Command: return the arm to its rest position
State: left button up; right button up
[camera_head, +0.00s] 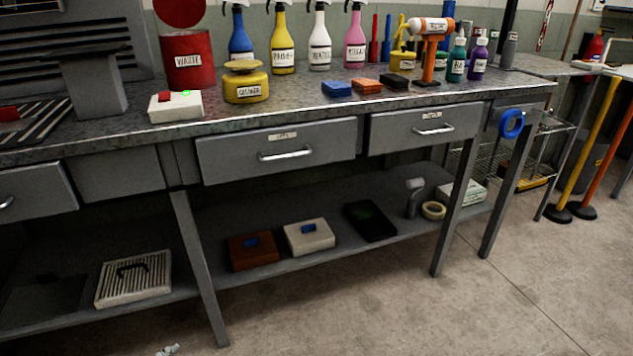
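Neither of my arms can be made out in the head view, and no gripper fingers show. A small pale grey shape (168,350) is cut off by the bottom edge, left of centre; I cannot tell what it is.
A grey metal workbench (330,108) with drawers crosses the view. Spray bottles (282,45), a red can (187,60), a yellow container (246,85) and sponges (337,88) stand on top. Boxes (309,237) lie on its lower shelf. The concrete floor (480,310) in front is clear.

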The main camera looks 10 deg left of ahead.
pick_arm(q)
jog(key=s+d+f+n+g+y, duration=0.4)
jog(key=s+d+n+g, duration=0.3)
jog(key=s+d+g, duration=0.3)
jog(key=shift+d+f, duration=0.15)
jog(key=shift+f, duration=0.65)
pick_arm(e)
jog(key=s+a+r+y, duration=0.1)
jog(key=s+a+r, duration=0.1)
jog(key=a+r, duration=0.5)
jog(key=shift+s+a+r+g+y, duration=0.2)
jog(key=shift+r+g+y, duration=0.15)
jog(key=shift+r, duration=0.25)
